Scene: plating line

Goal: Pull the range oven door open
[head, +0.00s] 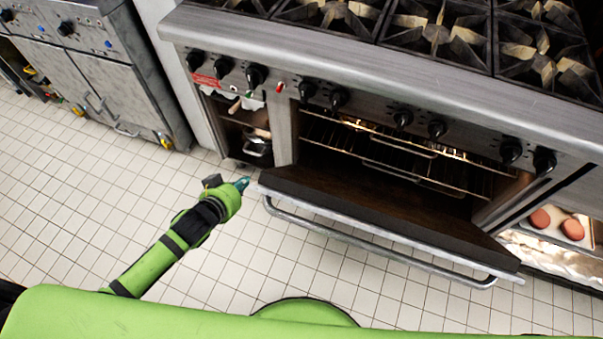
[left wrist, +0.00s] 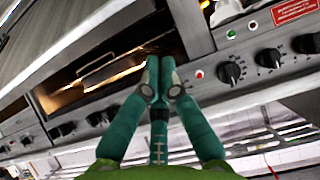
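The range oven door (head: 375,207) is tilted down and well open, showing the lit oven cavity with wire racks (head: 385,150). Its long metal handle (head: 372,244) runs along the door's outer side. My left gripper (head: 243,183) is just left of the door's left corner. Its fingers are not around the handle, and I cannot tell if they touch the door. In the left wrist view its teal fingertips (left wrist: 160,64) are together with nothing seen between them, and the lit oven opening (left wrist: 100,75) shows behind. My right gripper is not in view.
Burner grates (head: 435,30) top the range, with black knobs (head: 338,98) along its front. An open side compartment (head: 245,120) is left of the oven. A tray with round reddish items (head: 555,223) is at right. Tiled floor (head: 90,190) is clear at left.

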